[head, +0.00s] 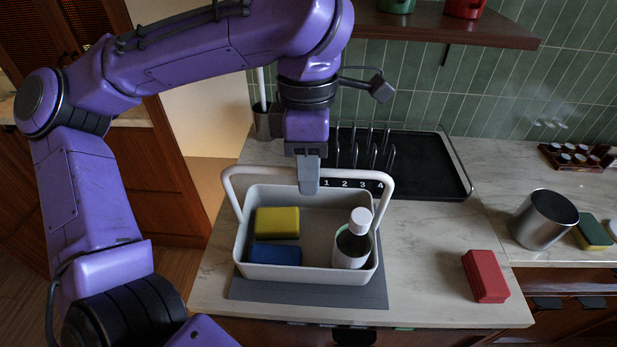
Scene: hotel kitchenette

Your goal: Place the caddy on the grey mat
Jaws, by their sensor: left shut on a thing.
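The light grey caddy (308,273) is upright over the grey mat (372,294) on the marble counter. The mat shows along the caddy's front and right front; the caddy hides the rest. I cannot tell whether the caddy's base touches the mat or is slightly above it. The caddy holds a yellow sponge (277,222), a blue sponge (275,255) and a white-capped bottle (352,244). My left gripper (308,180) is shut on the middle of the caddy's raised handle (386,188). My right gripper is out of view.
A black tray (430,165) with a rack (370,155) lies behind the caddy. A red block (485,276) lies to the right. A metal canister (543,219) and a green-and-yellow sponge (593,234) are farther right. A shelf (440,28) hangs above. Counter between mat and red block is clear.

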